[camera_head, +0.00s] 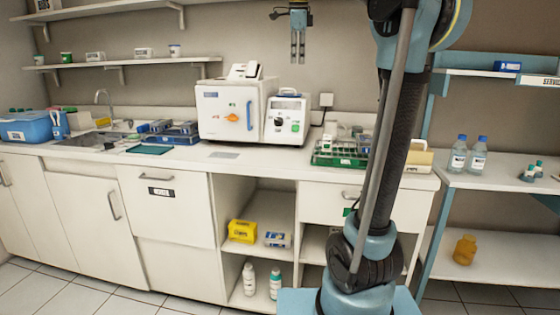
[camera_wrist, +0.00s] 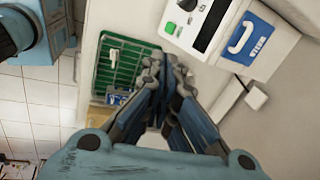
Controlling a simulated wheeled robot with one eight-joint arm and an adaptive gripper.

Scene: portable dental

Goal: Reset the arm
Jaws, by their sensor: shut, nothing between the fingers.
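My gripper (camera_head: 297,47) hangs at the top middle of the head view, fingers pointing down, above and a little right of the white sterilizer-like machine. Its fingers are close together and hold nothing. In the wrist view my gripper (camera_wrist: 165,80) shows with its dark linkages and blue fingers in the middle. It is clear of the counter and touches nothing that I can see. My arm's blue and black links cover part of the counter's right side in the head view.
The white machine (camera_head: 229,108) and a smaller white unit (camera_head: 287,120) stand on the counter. A green rack (camera_head: 338,155) sits right of them and shows in the wrist view (camera_wrist: 120,65). Wall shelves (camera_head: 120,62) are at left; a side shelf holds bottles (camera_head: 458,155).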

